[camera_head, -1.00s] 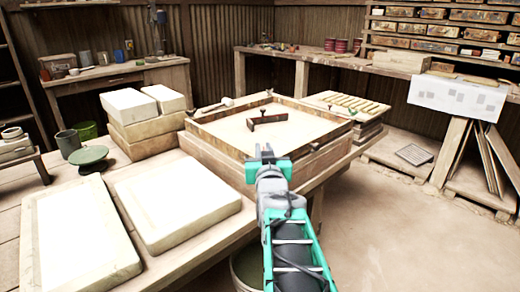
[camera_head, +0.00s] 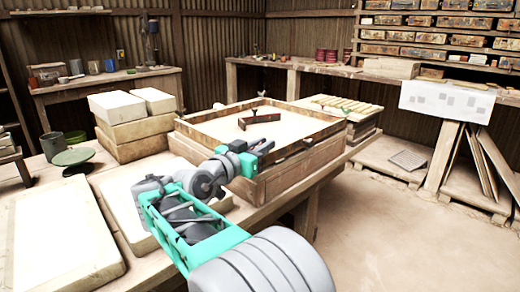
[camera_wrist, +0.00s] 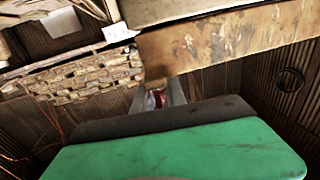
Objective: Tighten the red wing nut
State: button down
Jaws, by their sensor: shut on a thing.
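A shallow wooden frame with a pale bed (camera_head: 195,136) stands on the bench, with small dark wing nuts at some of its corners. My gripper (camera_head: 264,147) is at the frame's near corner, side-on against its outer wall. In the wrist view my gripper (camera_wrist: 161,92) is shut on a small red thing, which looks like the red wing nut (camera_wrist: 158,98); only a sliver of it shows between the fingers. In the head view the gripper hides that wing nut. The frame's worn brown wall (camera_wrist: 225,45) runs close above the fingers in the wrist view.
A dark red bar (camera_head: 259,118) lies on the pale bed. Two pale slabs, one of them (camera_head: 60,235) uncovered, lie at the near left.

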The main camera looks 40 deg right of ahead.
jog(key=shift+s+g, duration=0.1)
jog(key=shift+g, duration=0.3)
jog(key=c, duration=1.7)
grip_release()
jog(key=shift+d+m, duration=0.15)
jog(key=shift+m, duration=0.15)
jog(key=o, duration=0.3)
jog(key=shift+o, duration=0.2)
jog(key=shift+a, duration=0.2)
